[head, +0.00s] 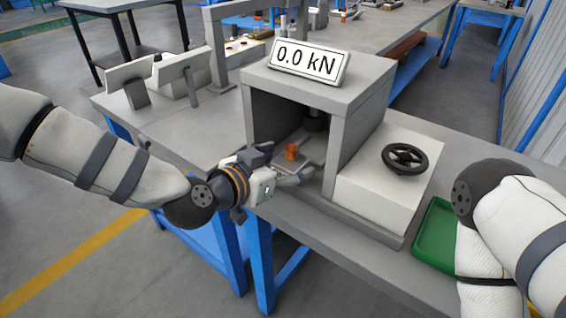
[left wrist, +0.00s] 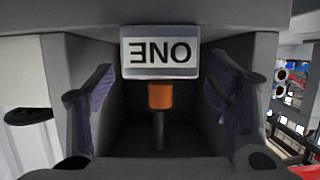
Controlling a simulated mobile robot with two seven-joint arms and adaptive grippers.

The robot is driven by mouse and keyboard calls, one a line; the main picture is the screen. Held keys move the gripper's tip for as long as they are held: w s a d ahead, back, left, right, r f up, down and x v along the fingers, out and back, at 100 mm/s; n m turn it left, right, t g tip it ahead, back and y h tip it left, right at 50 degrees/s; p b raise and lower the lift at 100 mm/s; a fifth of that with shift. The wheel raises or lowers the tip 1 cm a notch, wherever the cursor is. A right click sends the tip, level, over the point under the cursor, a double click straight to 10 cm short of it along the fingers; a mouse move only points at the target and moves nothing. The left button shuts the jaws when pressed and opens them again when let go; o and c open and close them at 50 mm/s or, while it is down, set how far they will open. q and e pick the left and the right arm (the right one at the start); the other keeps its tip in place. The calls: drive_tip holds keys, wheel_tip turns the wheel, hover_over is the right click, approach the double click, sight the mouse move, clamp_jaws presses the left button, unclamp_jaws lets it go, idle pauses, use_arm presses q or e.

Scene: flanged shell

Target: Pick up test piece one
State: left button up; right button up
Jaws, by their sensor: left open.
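Test piece one (head: 290,152) is a small orange-brown block inside the open bay of the grey press. In the left wrist view the orange piece (left wrist: 161,96) sits at the top of a thin grey stem, under a white label plate (left wrist: 160,52) whose word ONE appears upside down. My left gripper (head: 291,161) reaches into the front of the bay. Its fingers are open, one on each side of the piece, with visible gaps. Nothing is held. My right arm shows at the right edge, but its gripper is out of view.
The press frame (head: 378,85) encloses the piece with a roof and side wall, and carries a 0.0 kN display (head: 308,62). A white housing with a black handwheel (head: 405,158) stands to the right, then a green tray (head: 436,238). Tilted panels (head: 130,84) stand left.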

use_arm(q)
drive_tip(key=v, duration=1.2)
